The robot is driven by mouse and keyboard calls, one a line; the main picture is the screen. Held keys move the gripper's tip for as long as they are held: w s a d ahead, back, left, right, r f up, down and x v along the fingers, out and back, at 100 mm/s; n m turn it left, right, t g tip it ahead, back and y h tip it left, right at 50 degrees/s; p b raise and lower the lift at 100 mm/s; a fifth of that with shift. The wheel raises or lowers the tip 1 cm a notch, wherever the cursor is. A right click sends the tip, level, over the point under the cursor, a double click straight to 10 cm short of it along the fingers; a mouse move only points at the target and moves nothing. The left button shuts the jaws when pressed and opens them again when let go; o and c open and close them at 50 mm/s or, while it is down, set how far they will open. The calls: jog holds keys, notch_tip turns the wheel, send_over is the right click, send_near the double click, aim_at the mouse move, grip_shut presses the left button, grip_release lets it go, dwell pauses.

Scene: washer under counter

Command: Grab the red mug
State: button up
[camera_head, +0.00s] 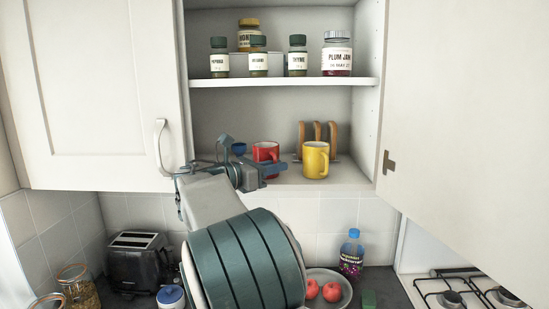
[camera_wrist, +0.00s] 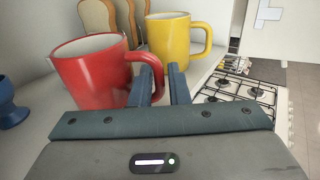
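The red mug (camera_head: 265,152) stands upright on the bottom shelf of the open cabinet, left of a yellow mug (camera_head: 316,160). In the wrist view the red mug (camera_wrist: 92,75) is close, with its handle (camera_wrist: 158,72) on the right side. My gripper (camera_wrist: 160,70) is open. Its left finger appears to overlap the handle's loop and its right finger is just outside, so the handle shows between them. Contact cannot be told. In the head view my gripper (camera_head: 272,172) is at the shelf front, and my arm hides part of the shelf.
The yellow mug (camera_wrist: 172,42) is just beyond the red one. A blue cup (camera_head: 238,148) is at the left, and a rack with wooden slices (camera_head: 318,135) stands behind. Jars stand on the upper shelf (camera_head: 300,81).

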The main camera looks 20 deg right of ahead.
jog(key=shift+w+d, duration=0.1)
jog(key=shift+d, duration=0.25)
grip_shut()
jog(key=shift+r, duration=0.1)
